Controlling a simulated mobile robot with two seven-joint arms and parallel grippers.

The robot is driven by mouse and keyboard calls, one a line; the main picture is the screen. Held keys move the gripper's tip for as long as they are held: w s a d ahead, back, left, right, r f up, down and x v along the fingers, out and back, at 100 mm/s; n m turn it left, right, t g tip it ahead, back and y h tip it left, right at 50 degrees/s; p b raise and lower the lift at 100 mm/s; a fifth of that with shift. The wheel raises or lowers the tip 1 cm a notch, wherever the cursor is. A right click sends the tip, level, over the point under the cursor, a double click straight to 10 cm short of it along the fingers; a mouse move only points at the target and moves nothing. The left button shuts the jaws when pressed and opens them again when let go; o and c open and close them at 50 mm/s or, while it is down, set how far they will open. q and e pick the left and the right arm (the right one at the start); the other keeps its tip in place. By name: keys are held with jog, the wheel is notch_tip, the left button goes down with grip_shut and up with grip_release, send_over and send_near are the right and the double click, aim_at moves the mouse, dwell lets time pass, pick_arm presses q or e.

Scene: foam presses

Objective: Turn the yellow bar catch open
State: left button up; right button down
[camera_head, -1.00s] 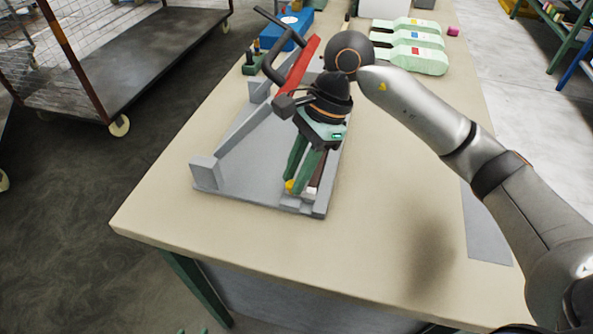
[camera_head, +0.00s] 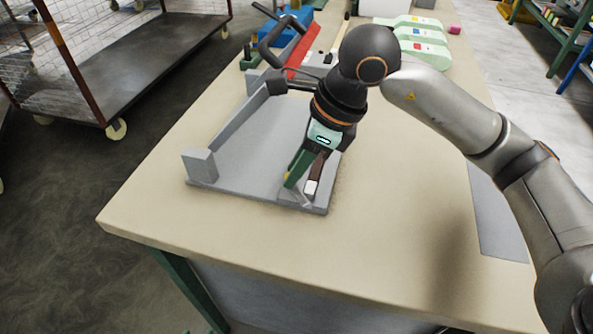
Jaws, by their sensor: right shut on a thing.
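The yellow bar catch shows only as a small yellow sliver (camera_head: 287,176) near the front right corner of the grey press base (camera_head: 240,160). My right gripper (camera_head: 291,182) reaches down over that corner. Its green fingers are shut on the catch, and they hide most of it. The catch's exact angle cannot be told. A dark brown bar with a white end (camera_head: 311,188) is just right of the fingers. My left gripper is not in view.
A red lever frame with a black handle (camera_head: 303,56) stands behind the base. Pale green cases (camera_head: 426,48) and a blue box (camera_head: 290,22) are at the back. A cart (camera_head: 125,70) stands left.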

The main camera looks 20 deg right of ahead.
jog(key=m+b, duration=0.1)
jog(key=m, duration=0.2)
jog(key=shift+a+f+t+h, duration=0.1)
jog(key=shift+t+h, duration=0.3)
jog(key=m+b, duration=0.1)
jog(key=m, duration=0.1)
jog(key=shift+s+a+m+t+h+b, duration=0.15)
jog(key=shift+m+t+h+b, duration=0.15)
jog(key=shift+t+h+b, duration=0.1)
jog(key=m+h+b, duration=0.1)
jog(key=m, duration=0.1)
jog(key=shift+m, duration=0.4)
jog(key=shift+a+m+t+h+b, duration=0.1)
jog(key=shift+m+t+h+b, duration=0.3)
jog(key=shift+m, duration=0.3)
jog(key=c, duration=0.7)
grip_release()
jog(key=shift+s, duration=0.1)
